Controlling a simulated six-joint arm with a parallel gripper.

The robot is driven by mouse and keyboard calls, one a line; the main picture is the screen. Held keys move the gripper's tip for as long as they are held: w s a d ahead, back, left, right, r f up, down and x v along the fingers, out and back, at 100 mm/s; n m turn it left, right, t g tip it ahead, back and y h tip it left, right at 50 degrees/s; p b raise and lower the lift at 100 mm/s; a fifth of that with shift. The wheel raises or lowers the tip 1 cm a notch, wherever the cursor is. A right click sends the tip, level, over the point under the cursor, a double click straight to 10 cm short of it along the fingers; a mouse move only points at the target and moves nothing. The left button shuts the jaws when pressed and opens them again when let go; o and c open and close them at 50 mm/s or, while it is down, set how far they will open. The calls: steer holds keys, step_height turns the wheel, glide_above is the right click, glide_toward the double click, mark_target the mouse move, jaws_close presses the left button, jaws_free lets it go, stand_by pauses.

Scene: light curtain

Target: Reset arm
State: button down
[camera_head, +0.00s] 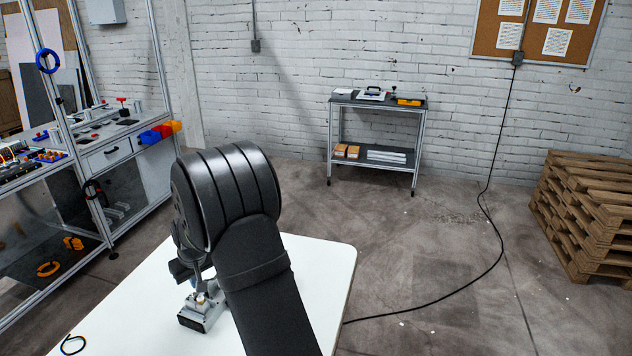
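My arm reaches up from the bottom of the picture over the white table (130,315), and its large dark joint fills the middle left. The dark part just below and left of that joint looks like my gripper (184,268). It is mostly hidden by the arm, so its fingers cannot be made out. A small grey device (197,315) with a pale knob on top stands on the table directly below it. Whether the gripper touches the device cannot be told.
A thin black loop (72,345) lies at the table's lower left. A framed workstation (110,155) with coloured bins stands at left. A shelf cart (378,105) is at the back wall, wooden pallets (585,215) at right. A black cable (440,298) crosses the open floor.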

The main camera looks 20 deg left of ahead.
mark_target(199, 297)
steer(key=shift+f, duration=2.35)
step_height(199, 297, up, 9)
steer(key=shift+f, duration=0.2)
steer(key=c, duration=2.2)
jaws_free()
